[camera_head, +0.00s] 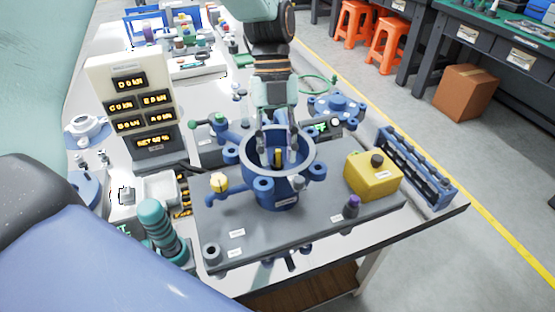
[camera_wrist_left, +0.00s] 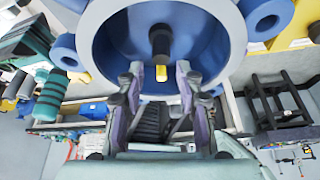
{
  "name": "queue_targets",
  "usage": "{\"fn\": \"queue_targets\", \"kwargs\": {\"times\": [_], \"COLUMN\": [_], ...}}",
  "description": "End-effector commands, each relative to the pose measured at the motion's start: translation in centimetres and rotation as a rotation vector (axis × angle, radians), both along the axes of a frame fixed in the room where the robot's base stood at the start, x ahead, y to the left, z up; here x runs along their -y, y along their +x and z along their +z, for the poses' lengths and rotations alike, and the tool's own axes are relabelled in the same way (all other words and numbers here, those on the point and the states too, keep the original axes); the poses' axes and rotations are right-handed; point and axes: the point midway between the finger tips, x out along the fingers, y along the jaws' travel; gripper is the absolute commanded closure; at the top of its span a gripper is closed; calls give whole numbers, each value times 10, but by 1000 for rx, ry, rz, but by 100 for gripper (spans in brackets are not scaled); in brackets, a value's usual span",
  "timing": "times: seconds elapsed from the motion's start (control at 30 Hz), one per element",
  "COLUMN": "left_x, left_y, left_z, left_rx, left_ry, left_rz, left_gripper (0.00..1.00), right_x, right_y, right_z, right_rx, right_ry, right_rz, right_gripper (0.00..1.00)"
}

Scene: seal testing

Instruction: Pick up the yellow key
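The yellow key (camera_head: 278,158) stands inside a round blue housing (camera_head: 249,171) on the grey test plate. It has a dark part beside it. In the left wrist view the key (camera_wrist_left: 161,73) shows as a small yellow end below a black knob, inside the blue ring (camera_wrist_left: 228,25). My left gripper (camera_head: 277,145) reaches down into the housing's opening, with one finger on each side of the key. In the left wrist view the gripper's fingertips (camera_wrist_left: 156,75) are apart, with a gap around the key; I see no contact. My right gripper is not in view.
A yellow box (camera_head: 373,178) with a dark knob stands right of the housing, before a blue rack (camera_head: 415,165). A display panel (camera_head: 130,95) stands at left. A teal ribbed cylinder (camera_head: 163,228) is at front left. The front of the plate is mostly clear.

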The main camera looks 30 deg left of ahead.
Motion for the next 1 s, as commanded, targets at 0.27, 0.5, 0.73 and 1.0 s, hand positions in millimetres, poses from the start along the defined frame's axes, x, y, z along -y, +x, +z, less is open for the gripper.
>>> {"fn": "queue_targets", "kwargs": {"times": [0.27,0.5,0.73,1.0], "left_x": [2,1,1,1], "left_y": [-1,0,0,0], "left_z": [-10,-10,-10,-9], "left_rx": [3,2,2,0], "left_ry": [0,0,0,-2], "left_rz": [-1,-1,-1,-1], "left_gripper": [64,76,96,100], "right_x": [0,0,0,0], "right_y": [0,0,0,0], "right_z": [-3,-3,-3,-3], "right_rx": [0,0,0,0], "right_ry": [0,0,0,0], "right_rz": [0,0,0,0], "right_gripper": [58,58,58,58]}}
